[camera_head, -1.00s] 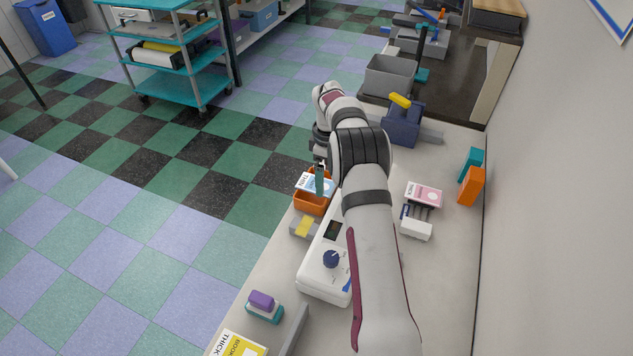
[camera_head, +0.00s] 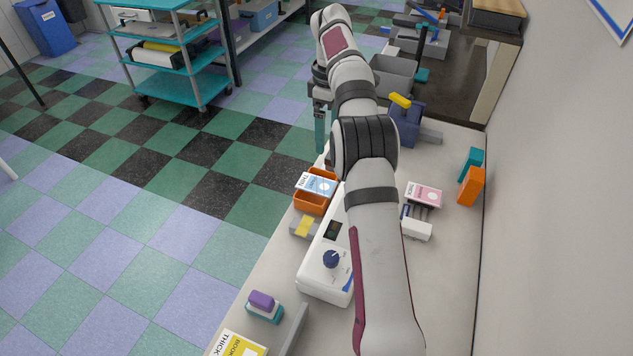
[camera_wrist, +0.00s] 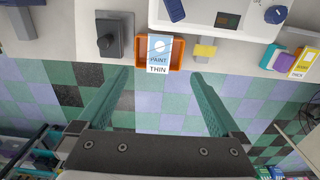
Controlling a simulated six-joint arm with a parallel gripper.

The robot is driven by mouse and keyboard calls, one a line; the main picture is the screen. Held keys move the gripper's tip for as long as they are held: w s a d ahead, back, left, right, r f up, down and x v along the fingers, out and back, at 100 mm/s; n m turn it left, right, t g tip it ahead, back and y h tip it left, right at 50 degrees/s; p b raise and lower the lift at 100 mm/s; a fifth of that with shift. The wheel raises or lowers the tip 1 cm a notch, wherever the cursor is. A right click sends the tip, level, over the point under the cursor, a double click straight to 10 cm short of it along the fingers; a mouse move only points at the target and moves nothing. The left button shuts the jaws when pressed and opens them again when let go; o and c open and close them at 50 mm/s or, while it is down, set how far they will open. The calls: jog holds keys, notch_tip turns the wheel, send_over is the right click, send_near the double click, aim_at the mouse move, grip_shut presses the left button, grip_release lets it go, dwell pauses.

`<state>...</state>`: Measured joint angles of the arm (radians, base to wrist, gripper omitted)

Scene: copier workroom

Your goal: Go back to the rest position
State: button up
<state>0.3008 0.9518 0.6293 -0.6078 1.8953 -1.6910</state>
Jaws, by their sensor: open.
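My gripper (camera_wrist: 158,88) is open and empty in the wrist view, its two teal fingers spread wide apart. In the head view my gripper (camera_head: 320,130) hangs above the far left edge of the counter, past the orange tray (camera_head: 308,203). A blue and white card marked "THIN" (camera_head: 316,185) rests in or on that tray. In the wrist view the card (camera_wrist: 159,52) and the orange tray (camera_wrist: 176,52) lie ahead of the fingers, apart from them.
A white device with a blue knob (camera_head: 325,275) stands on the counter (camera_head: 440,265). A pink box (camera_head: 424,195), an orange block (camera_head: 471,186) and a dark blue device with a yellow handle (camera_head: 404,122) stand nearby. A wall is at right. Open floor (camera_head: 150,220) lies left.

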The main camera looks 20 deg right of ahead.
jog(key=s+a+r+m+y, duration=0.1)
jog(key=s+a+r+m, duration=0.3)
jog(key=s+a, duration=0.4)
jog(key=s+a+r+m, duration=0.4)
jog(key=s+a, duration=0.2)
jog(key=s, duration=0.5)
jog(key=s+a+f+m, duration=0.2)
jog(key=s+f+m, duration=0.1)
jog(key=s, duration=0.7)
jog(key=s+a+f+m, duration=0.3)
jog(key=s+f, duration=0.1)
jog(key=s, duration=0.6)
jog(key=shift+a+f+m+y, duration=0.2)
jog(key=shift+a+m+y, duration=0.1)
jog(key=shift+y, duration=0.1)
